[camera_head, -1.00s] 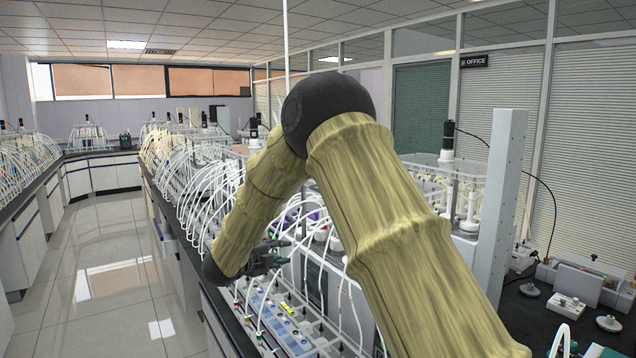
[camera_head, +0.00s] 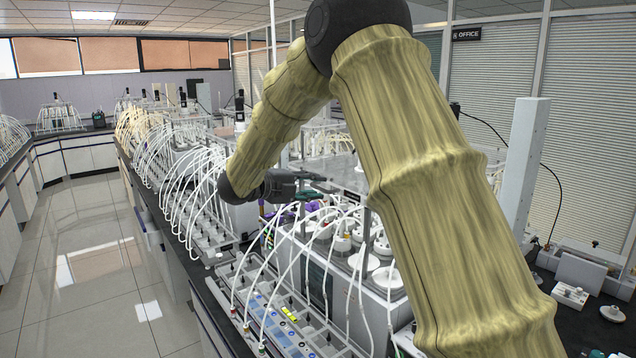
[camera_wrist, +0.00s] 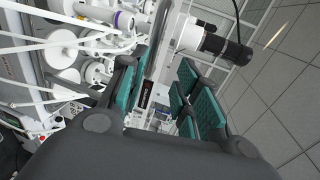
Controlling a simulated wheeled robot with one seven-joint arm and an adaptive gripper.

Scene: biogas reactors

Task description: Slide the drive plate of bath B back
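My gripper (camera_head: 316,187) reaches right from the bent arm, beside a clear, greyish plate (camera_head: 345,174) held above a water bath (camera_head: 345,270) crowded with white-capped bottles. I take this for the drive plate; no readable letter confirms bath B. In the wrist view my gripper (camera_wrist: 160,88) has its teal-padded fingers wide apart. A plate edge (camera_wrist: 163,48) with a small dark label (camera_wrist: 147,92) shows between them. I cannot tell whether a finger touches it. A black motor (camera_wrist: 228,47) on a white mount is beside the edge. In the head view my arm hides part of the plate.
White tubes (camera_head: 290,255) arch from the bottles to a row of units (camera_head: 285,320) at the bench's front edge. A tall grey column (camera_head: 523,165) stands at right. More tubed reactors (camera_head: 150,135) line the bench behind. The floor aisle (camera_head: 95,255) at left is clear.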

